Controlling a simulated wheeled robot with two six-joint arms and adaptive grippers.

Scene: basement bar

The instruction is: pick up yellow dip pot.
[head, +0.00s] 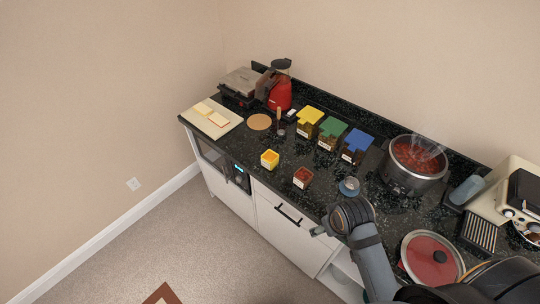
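The yellow dip pot (270,159) is a small square pot standing upright near the front edge of the dark speckled counter (240,150), left of a similar red dip pot (302,177). Nothing touches the yellow pot. My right arm comes in from the lower right. Its gripper (319,231) is by the counter's front edge, right of and nearer than both pots, and well apart from the yellow one. Its fingers are too small to tell open from shut. My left gripper is not in view.
Yellow, green and blue-lidded boxes (331,132) stand behind the pots. A steaming pot (414,165) and a red-lidded pan (432,258) are at the right. A pale board (212,118) with slices lies at the left. Counter around the yellow pot is clear.

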